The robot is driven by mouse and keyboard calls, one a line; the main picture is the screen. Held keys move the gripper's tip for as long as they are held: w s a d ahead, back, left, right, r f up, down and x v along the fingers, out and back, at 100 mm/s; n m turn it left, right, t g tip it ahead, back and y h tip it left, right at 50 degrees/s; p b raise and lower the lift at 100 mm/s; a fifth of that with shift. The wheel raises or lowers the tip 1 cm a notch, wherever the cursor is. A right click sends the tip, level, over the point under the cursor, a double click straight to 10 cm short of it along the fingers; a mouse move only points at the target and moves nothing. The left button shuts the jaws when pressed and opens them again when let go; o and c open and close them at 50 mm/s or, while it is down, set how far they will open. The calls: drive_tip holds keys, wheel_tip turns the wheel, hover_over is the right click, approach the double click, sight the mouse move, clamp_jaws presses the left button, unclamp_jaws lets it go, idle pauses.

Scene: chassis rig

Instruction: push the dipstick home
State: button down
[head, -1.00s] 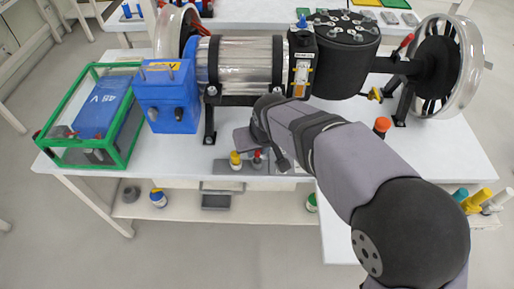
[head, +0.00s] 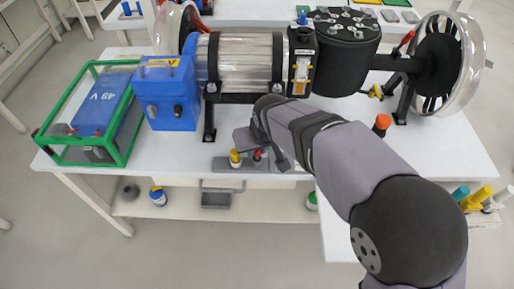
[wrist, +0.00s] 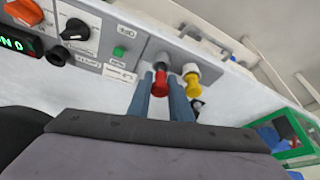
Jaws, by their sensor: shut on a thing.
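A red knob (wrist: 159,80) sits between my two fingertips in the wrist view, in front of a grey panel. My gripper (wrist: 161,88) is shut on it. The red knob also shows small in the head view (head: 257,155), beside my wrist at the table's front edge. A yellow-topped knob (wrist: 191,74) stands close beside it. A yellow looped handle (head: 375,92) shows below the dark cylindrical housing (head: 342,60) in the head view. I cannot tell which of these coloured handles is the dipstick. My gripper's fingers are hidden by my arm in the head view.
The grey panel (wrist: 100,40) carries an orange knob, a black knob and a green button. A blue box (head: 167,100) and a green-framed crate (head: 125,135) stand at the left. A metal motor (head: 238,60) lies behind my gripper. An orange-topped post (head: 382,123) stands right of my arm.

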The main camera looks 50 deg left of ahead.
drive_tip(key=shift+f, duration=0.1)
drive_tip(key=c, duration=1.5)
unclamp_jaws()
drive_tip(key=shift+c, duration=0.2)
drive_tip(key=v, duration=0.7)
drive_tip(key=shift+d, duration=0.1)
